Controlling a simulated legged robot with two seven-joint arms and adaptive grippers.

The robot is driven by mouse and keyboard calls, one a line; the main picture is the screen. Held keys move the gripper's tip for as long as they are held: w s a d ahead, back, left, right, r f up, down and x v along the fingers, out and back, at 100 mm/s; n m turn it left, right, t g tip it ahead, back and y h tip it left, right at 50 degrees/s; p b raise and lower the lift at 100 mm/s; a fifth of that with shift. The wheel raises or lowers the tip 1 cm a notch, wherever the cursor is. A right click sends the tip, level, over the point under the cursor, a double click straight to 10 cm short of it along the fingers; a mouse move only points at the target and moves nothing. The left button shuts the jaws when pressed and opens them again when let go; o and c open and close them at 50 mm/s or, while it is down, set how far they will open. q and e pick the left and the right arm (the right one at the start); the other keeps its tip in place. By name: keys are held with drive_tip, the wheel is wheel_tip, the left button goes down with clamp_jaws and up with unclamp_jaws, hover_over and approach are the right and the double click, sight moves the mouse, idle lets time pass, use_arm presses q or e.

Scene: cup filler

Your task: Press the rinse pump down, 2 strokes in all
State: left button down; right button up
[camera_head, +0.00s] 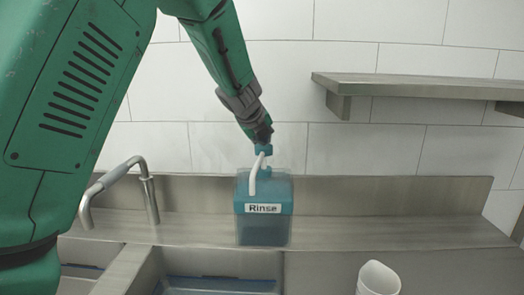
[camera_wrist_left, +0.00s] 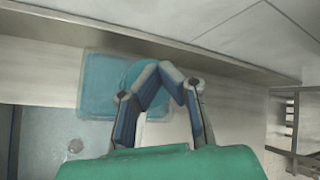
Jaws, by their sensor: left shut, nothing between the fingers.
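The rinse bottle (camera_head: 264,226) is a teal, see-through container with a white "Rinse" label, upright on the steel ledge behind the sink. Its blue pump head (camera_head: 264,149) with a pale curved spout stands on top. My left gripper (camera_head: 264,138) is shut and empty, pointing down right over the pump head; I cannot tell if it touches. In the left wrist view the closed fingertips (camera_wrist_left: 166,72) lie over the teal bottle (camera_wrist_left: 97,84) and hide part of the pump. My right gripper is not in view.
A bent grey faucet (camera_head: 122,180) stands left of the bottle. A sink basin (camera_head: 215,268) is in front. A white cup (camera_head: 377,278) stands at the front right. A wall shelf (camera_head: 420,87) sticks out at the upper right. The ledge right of the bottle is clear.

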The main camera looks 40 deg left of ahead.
use_arm(q)
drive_tip(key=shift+f, duration=0.15)
idle(0.3)
drive_tip(key=shift+f+b, duration=0.4)
drive_tip(key=shift+s+f, duration=0.1)
drive_tip(key=shift+f, duration=0.2)
idle(0.3)
drive_tip(key=shift+r, duration=0.15)
drive_tip(key=shift+r+p, duration=0.5)
drive_tip(key=shift+r, duration=0.15)
wheel_tip(320, 180, up, 6)
drive_tip(key=p, duration=0.6)
drive_tip(key=shift+a+r, duration=0.1)
